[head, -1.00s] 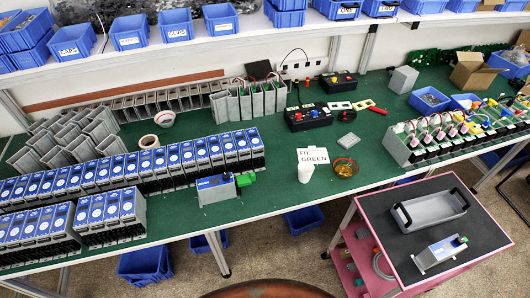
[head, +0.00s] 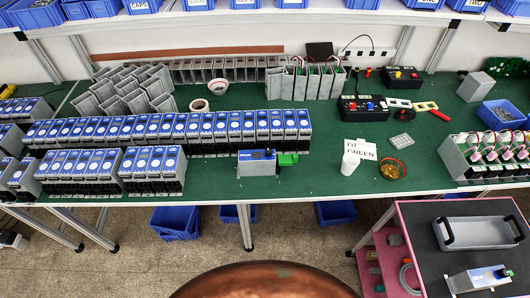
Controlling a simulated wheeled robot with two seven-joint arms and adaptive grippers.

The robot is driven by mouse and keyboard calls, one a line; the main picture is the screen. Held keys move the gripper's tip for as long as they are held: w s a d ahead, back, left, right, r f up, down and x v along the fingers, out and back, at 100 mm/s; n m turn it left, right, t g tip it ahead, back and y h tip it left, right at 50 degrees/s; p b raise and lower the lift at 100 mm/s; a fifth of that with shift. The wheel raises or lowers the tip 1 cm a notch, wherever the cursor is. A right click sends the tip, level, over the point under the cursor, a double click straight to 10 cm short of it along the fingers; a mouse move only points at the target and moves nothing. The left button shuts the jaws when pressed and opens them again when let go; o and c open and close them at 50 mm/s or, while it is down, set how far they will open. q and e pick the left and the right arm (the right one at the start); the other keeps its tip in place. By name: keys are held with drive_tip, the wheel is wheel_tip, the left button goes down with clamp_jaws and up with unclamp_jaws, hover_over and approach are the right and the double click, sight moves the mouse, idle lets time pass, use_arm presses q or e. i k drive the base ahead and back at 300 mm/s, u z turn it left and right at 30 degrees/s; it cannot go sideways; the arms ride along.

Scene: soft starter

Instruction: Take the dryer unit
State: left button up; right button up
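I cannot tell for sure which thing is the dryer unit. A single grey unit with a blue top and a green connector (head: 258,163) lies on the green bench (head: 330,185), apart from the rows, near the front. A similar grey and blue unit (head: 478,280) lies on the dark top of the pink cart (head: 435,235) at the bottom right. Several upright blue-fronted units (head: 165,132) stand in rows on the left of the bench. Neither of my grippers shows in the head view.
A grey tray with black handles (head: 480,233) sits on the cart. A white cup (head: 350,163), a lettered card (head: 364,149) and a brass-coloured bowl (head: 391,169) stand right of the single unit. Blue bins (head: 174,222) are under the bench. Floor shows in front.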

sight(251, 163)
drive_tip(key=u, duration=3.2)
drive_tip(key=k, duration=0.9)
drive_tip(key=z, duration=1.55)
